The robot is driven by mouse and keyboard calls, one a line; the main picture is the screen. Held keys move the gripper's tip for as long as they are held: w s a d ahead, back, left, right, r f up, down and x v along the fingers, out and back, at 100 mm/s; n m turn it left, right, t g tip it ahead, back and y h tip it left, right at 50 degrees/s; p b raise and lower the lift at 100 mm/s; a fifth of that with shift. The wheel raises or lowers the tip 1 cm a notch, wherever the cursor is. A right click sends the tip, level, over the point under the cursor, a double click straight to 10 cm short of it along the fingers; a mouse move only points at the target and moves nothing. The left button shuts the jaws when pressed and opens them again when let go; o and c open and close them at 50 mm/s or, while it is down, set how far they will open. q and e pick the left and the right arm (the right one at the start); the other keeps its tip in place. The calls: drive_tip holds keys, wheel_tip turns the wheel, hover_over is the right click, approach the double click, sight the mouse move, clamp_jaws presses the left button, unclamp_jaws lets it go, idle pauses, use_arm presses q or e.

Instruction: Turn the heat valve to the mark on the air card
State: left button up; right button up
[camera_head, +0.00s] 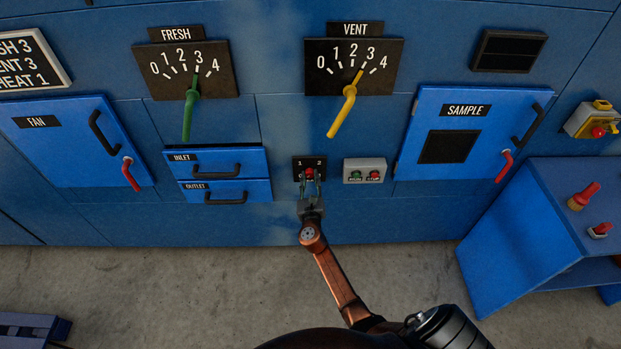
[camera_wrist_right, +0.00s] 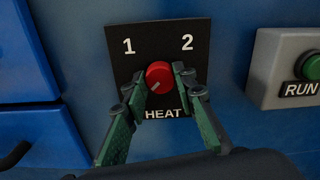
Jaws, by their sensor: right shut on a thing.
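The heat valve is a small red knob (camera_wrist_right: 159,76) on a black HEAT plate (camera_wrist_right: 185,42) marked 1 at upper left and 2 at upper right. A pale line on the knob points to the lower left, away from both numbers. My right gripper (camera_wrist_right: 160,84) is shut on the knob, one finger on each side. In the head view, the right gripper (camera_head: 310,182) covers part of the plate (camera_head: 310,161). The air card (camera_head: 33,62) at upper left is cut by the picture edge; its last line reads HEAT 1. My left gripper is not in view.
The green FRESH lever (camera_head: 190,104) and yellow VENT lever (camera_head: 346,104) both point near 3. A RUN/STOP button box (camera_head: 365,171) sits close right of the plate. INLET and OUTLET drawers (camera_head: 218,175) are to its left. A blue stand (camera_head: 525,225) is at right.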

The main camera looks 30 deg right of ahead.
drive_tip(key=shift+d, duration=0.1)
drive_tip(key=shift+c, duration=0.9)
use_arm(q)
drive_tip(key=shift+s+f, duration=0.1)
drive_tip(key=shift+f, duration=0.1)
use_arm(e)
drive_tip(key=shift+f+m, duration=0.1)
drive_tip(key=shift+m, duration=0.2)
